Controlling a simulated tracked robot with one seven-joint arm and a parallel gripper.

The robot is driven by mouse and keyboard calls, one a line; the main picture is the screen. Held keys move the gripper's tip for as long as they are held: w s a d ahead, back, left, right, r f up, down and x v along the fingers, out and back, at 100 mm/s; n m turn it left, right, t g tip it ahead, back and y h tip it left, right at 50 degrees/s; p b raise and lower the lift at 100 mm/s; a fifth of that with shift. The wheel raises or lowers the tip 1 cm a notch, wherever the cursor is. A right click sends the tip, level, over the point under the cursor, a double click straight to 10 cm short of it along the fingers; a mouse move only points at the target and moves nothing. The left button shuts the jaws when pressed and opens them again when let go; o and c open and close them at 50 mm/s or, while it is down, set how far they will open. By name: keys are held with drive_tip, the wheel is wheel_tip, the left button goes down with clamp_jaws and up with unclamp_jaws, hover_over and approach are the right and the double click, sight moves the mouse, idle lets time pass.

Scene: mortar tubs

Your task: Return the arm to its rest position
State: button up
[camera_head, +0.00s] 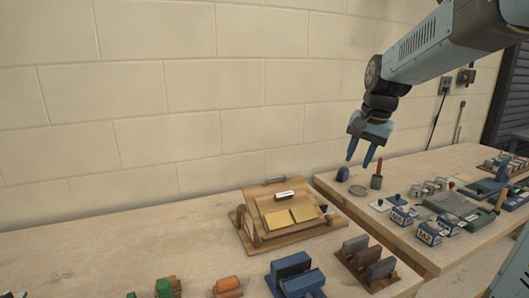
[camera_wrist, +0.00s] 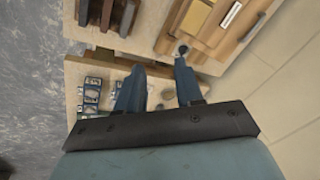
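My gripper (camera_head: 359,162) hangs from my raised arm at the right of the head view, fingers pointing down. Its two blue fingers are apart with nothing between them. It is above the far edge of the right table (camera_head: 325,181), clear of the surface, near a small dark blue rounded object (camera_head: 342,174). In the wrist view my gripper (camera_wrist: 158,72) also shows its fingers spread and empty, with the tables below.
A wooden stand with yellow pads (camera_head: 290,218) is on the left table (camera_head: 120,250). Blue-and-white boxes (camera_head: 430,233), a red-handled tool (camera_head: 376,175) and a green-grey tray (camera_head: 455,206) are on the right table. A block wall (camera_head: 160,95) stands behind.

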drive_tip(key=s+f+n+t+h, duration=0.1)
drive_tip(key=s+n, duration=0.5)
drive_tip(key=s, duration=1.5)
drive_tip(key=shift+a+f+n+t, duration=0.2)
drive_tip(key=shift+a+n+t, duration=0.15)
drive_tip(key=shift+t, duration=0.55)
